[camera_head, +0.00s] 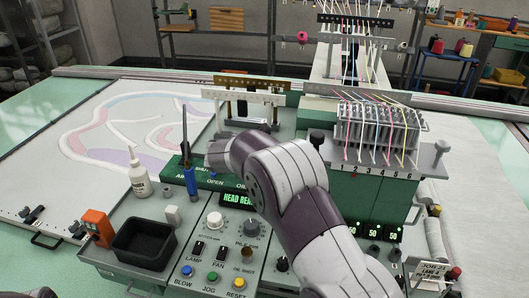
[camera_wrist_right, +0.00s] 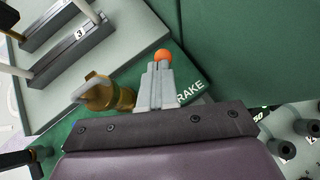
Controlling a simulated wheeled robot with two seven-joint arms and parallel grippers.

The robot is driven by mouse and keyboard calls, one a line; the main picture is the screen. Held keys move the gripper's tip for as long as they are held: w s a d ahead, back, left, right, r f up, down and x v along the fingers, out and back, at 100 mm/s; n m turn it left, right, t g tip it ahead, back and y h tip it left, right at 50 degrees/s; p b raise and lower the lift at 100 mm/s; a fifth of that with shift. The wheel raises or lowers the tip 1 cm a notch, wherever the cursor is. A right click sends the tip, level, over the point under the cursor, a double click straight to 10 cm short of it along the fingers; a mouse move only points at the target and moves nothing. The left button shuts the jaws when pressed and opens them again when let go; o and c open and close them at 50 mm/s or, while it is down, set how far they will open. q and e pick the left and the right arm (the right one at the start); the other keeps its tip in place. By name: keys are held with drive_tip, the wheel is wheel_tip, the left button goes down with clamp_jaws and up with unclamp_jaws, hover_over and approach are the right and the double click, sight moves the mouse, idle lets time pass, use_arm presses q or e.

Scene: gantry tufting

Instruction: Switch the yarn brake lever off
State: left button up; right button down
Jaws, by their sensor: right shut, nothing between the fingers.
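In the right wrist view, an orange ball (camera_wrist_right: 162,55), which looks like the brake lever's knob, shows just past the tips of my right gripper (camera_wrist_right: 160,68). The gripper's fingers are together and empty. Whether they touch the ball cannot be told. The lever's shaft is hidden, so its position is unclear. A green plate lettered "RAKE" (camera_wrist_right: 190,92) lies beside the fingers, its first letter covered. In the head view my right arm reaches over the console and hides the lever and gripper tips. My left gripper is not in view.
A brass fitting (camera_wrist_right: 108,95) stands left of the fingers in the wrist view. In the head view, the numbered yarn unit (camera_head: 378,135) stands right of my arm. A black tray (camera_head: 143,243), white bottle (camera_head: 139,175) and blue-handled tool (camera_head: 190,180) are to the left.

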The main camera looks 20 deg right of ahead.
drive_tip(key=shift+w+d+r+g+y+p, duration=0.25)
drive_tip(key=shift+r+p, duration=0.1)
drive_tip(key=shift+p, duration=0.25)
drive_tip(key=shift+w+d+r+g+y+p, duration=0.2)
drive_tip(key=shift+r+p, duration=0.15)
drive_tip(key=shift+p, duration=0.25)
drive_tip(key=shift+w+d+f+p, duration=0.15)
drive_tip(key=shift+w+p, duration=0.1)
drive_tip(key=shift+p, duration=0.3)
drive_tip(key=shift+f, duration=0.15)
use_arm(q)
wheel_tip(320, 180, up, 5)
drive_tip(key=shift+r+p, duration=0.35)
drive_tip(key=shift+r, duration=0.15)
use_arm(e)
drive_tip(key=shift+r, duration=0.85)
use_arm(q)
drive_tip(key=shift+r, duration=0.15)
use_arm(e)
drive_tip(key=shift+r, duration=0.1)
